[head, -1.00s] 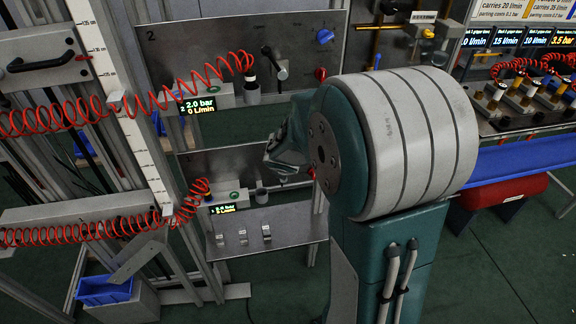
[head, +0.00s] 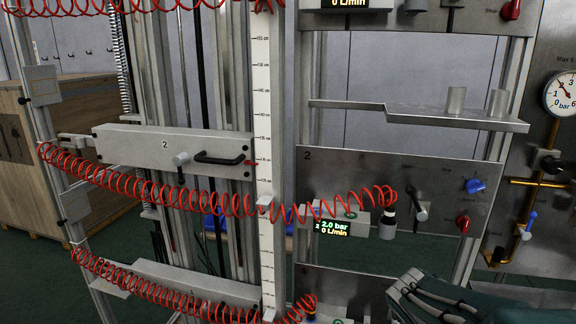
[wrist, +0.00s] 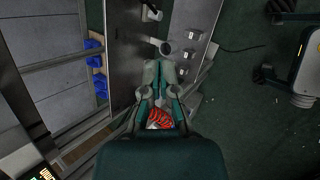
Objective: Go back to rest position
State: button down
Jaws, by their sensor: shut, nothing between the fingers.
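My gripper (wrist: 159,72) shows in the wrist view, hanging in front of a grey metal panel (wrist: 130,30). Its two fingers are together and nothing is between them. Red coiled hose (wrist: 165,117) shows behind the gripper's linkage; I cannot tell whether it touches. In the head view only a teal part of my arm shows at the bottom right, and the gripper is out of that view.
Panel 2 (head: 400,165) carries a blue knob (head: 474,186), a red knob (head: 463,223) and a display reading 2.0 bar (head: 334,228). Red coiled hoses (head: 150,195) span the left. A shelf (head: 440,118) holds two cylinders. A gauge (head: 563,92) stands at right.

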jog(key=s+a+r+m+y, duration=0.2)
jog(key=s+a+m, duration=0.3)
jog(key=s+m, duration=0.3)
jog(key=s+a+r+m+y, duration=0.2)
jog(key=s+a+r+m, duration=0.2)
jog(key=s+a+m, duration=0.2)
jog(key=s+m, duration=0.2)
jog(key=s, duration=0.1)
jog(key=shift+a+r+g, duration=0.15)
jog(key=shift+g, duration=0.15)
